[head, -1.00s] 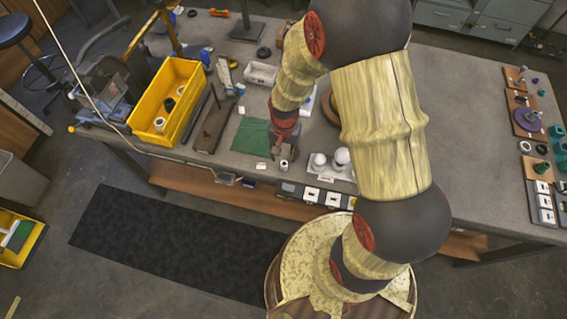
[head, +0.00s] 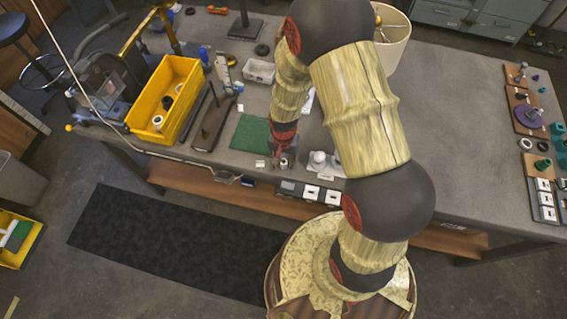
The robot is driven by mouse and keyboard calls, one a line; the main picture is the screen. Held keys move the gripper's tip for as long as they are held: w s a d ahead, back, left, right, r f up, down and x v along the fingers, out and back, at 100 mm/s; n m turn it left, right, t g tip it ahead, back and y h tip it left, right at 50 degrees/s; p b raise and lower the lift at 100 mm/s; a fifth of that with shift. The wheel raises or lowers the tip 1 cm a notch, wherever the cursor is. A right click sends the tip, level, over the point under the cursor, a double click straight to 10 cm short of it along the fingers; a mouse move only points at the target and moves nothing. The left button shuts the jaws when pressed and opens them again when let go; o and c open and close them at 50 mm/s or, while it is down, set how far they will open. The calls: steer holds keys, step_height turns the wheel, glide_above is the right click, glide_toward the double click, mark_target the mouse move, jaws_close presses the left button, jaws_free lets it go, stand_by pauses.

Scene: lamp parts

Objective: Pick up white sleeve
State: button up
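My gripper (head: 282,160) points down at the front edge of the table, just right of the green mat (head: 251,134). A small pale piece, possibly the white sleeve (head: 284,163), shows at the fingertips. It is too small to tell whether the fingers are closed on it or only around it. Another small white cylindrical part (head: 158,122) lies in the yellow bin (head: 187,110) at the left, with dark parts beside it.
A cream lampshade (head: 393,35) stands behind my arm. Trays with rings and coloured parts (head: 540,165) line the right side. The table's middle right is clear.

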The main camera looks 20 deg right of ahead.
steer(key=c, duration=0.6)
steer(key=shift+c, duration=0.7)
